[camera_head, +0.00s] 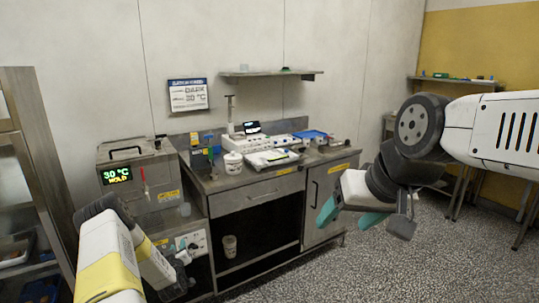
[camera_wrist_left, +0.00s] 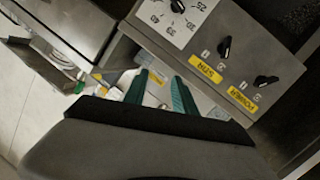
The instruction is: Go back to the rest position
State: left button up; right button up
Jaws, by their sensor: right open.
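My left gripper (camera_head: 182,268) is low at the left in the head view, in front of the knob panel under the steel box; its fingers are hard to make out there. In the left wrist view its two teal fingers (camera_wrist_left: 157,82) stand apart, with light surfaces and a yellow label showing between them. I see nothing clearly held. My right gripper (camera_head: 348,212) hangs in the air at the right of the head view, in front of the cabinet. Its teal fingers are spread and nothing is between them.
A steel bench (camera_head: 262,190) holds a white tub (camera_head: 233,163), a scale and trays. A cup (camera_head: 230,246) stands on its lower shelf. The speckled floor (camera_head: 400,265) at right is clear.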

pick_arm(q)
jog(key=w+d+r+m+g+h, duration=0.1)
jog(key=d+r+m, duration=0.15)
jog(key=r, duration=0.55)
jog(key=d+r+m+g+h, duration=0.15)
jog(key=d+r, duration=0.25)
jog(key=r, duration=0.5)
jog(key=w+d+r+m+h, duration=0.1)
jog(key=d+r+h, duration=0.15)
jog(key=r, duration=0.55)
jog(key=s+d+r+m+g, duration=0.1)
jog(key=s+d+r, duration=0.2)
jog(key=s+r, duration=0.15)
jog(key=s+d+r+g, duration=0.1)
jog(key=s+d+r, duration=0.15)
jog(key=r, duration=0.25)
jog(key=s+d+r+m+g, duration=0.15)
jog(key=s+r, duration=0.25)
jog(key=s, duration=0.4)
jog(key=s+d+r+g, duration=0.1)
jog(key=s+d+r, duration=0.25)
jog(key=s, duration=0.45)
jog(key=s+d+g, duration=0.1)
jog(key=s+d, duration=0.1)
jog(key=s, duration=0.8)
jog(key=s+d+r+m+g+h, duration=0.1)
jog(key=s, duration=0.8)
jog(key=shift+s+d+r+h, duration=0.15)
jog(key=shift+s+d+h, duration=0.15)
jog(key=shift+s+d, duration=0.1)
